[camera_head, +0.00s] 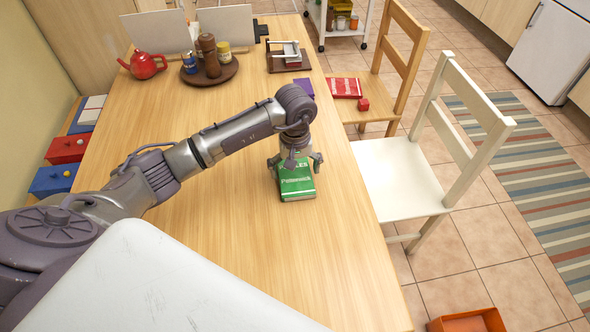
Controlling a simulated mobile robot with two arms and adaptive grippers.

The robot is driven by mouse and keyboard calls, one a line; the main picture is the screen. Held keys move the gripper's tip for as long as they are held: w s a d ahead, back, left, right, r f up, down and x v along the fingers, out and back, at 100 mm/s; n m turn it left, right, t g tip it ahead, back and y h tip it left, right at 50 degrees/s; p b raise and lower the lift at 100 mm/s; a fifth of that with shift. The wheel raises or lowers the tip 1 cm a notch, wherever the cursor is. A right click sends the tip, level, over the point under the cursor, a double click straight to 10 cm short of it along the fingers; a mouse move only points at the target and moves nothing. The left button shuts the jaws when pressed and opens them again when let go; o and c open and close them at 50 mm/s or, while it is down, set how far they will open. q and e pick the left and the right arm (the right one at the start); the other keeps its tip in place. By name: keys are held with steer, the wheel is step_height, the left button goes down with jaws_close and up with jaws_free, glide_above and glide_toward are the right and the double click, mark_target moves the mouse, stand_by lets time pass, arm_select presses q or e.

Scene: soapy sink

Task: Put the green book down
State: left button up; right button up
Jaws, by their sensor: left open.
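The green book (297,184) lies on the wooden table (215,255), near the table's right edge. My left gripper (294,165) is just above the far part of the book. Its fingers are spread, one to each side of the book, and it is open. Whether a finger touches the book I cannot tell. The gripper hides part of the book's far end. My right gripper is not in view.
A red teapot (143,65), a dark round tray (226,73) with jars and a wooden rack (288,60) stand at the table's far end. A white chair (395,180) and a wooden chair (377,112), bearing a red book (345,88), stand at right. The near tabletop is clear.

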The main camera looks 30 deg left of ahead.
mark_target(295, 174)
arm_select(q)
step_height(295, 174, up, 12)
steer(key=b, duration=0.1)
steer(key=shift+f, duration=0.15)
stand_by(0.3)
